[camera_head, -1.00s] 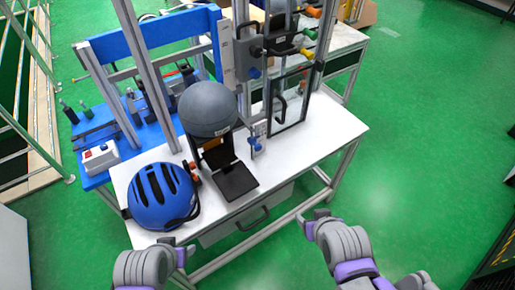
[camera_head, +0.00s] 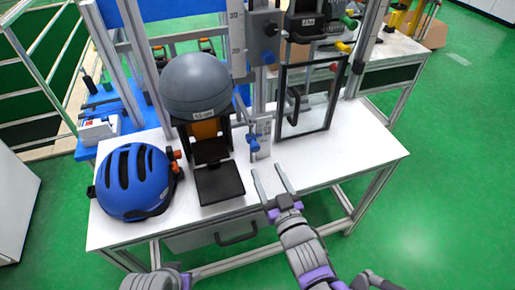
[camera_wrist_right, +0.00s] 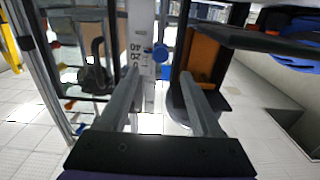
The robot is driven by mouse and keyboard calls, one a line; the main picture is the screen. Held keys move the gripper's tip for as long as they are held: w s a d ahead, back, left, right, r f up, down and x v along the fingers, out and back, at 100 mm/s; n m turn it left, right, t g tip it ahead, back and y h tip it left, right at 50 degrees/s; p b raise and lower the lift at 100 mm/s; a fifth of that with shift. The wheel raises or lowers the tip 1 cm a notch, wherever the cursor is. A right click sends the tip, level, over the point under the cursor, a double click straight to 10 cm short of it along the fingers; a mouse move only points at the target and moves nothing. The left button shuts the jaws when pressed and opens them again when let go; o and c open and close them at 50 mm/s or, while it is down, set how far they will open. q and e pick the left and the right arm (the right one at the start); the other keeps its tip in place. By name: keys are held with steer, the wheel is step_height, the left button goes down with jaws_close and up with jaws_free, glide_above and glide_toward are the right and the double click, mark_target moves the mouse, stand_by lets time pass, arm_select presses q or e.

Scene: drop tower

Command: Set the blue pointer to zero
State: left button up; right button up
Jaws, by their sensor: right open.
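The blue pointer (camera_head: 253,142) sits low on a white upright scale (camera_head: 264,136) at the middle of the bench. In the right wrist view the blue knob (camera_wrist_right: 160,52) stands beside the printed scale (camera_wrist_right: 138,50). My right gripper (camera_head: 268,168) is open and empty, its two fingers extended toward the pointer from the front. The fingers look apart from the pointer. In the right wrist view the knob shows beyond the gap between the fingers (camera_wrist_right: 160,82). My left gripper (camera_head: 155,281) is at the bottom edge; its fingers cannot be made out. The exact reading is too small to tell.
A grey dome (camera_head: 196,86) stands over a black platform (camera_head: 219,182) left of the scale. A blue helmet (camera_head: 134,182) lies further left. A framed clear door (camera_head: 310,99) stands right of the scale. The right bench top (camera_head: 365,150) is clear.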

mark_target(256, 149)
steer(key=b+x, duration=0.1)
steer(key=x, duration=0.9)
steer(key=shift+w+a, duration=0.15)
steer(key=shift+w, duration=0.1)
jaws_close()
stand_by(1.0)
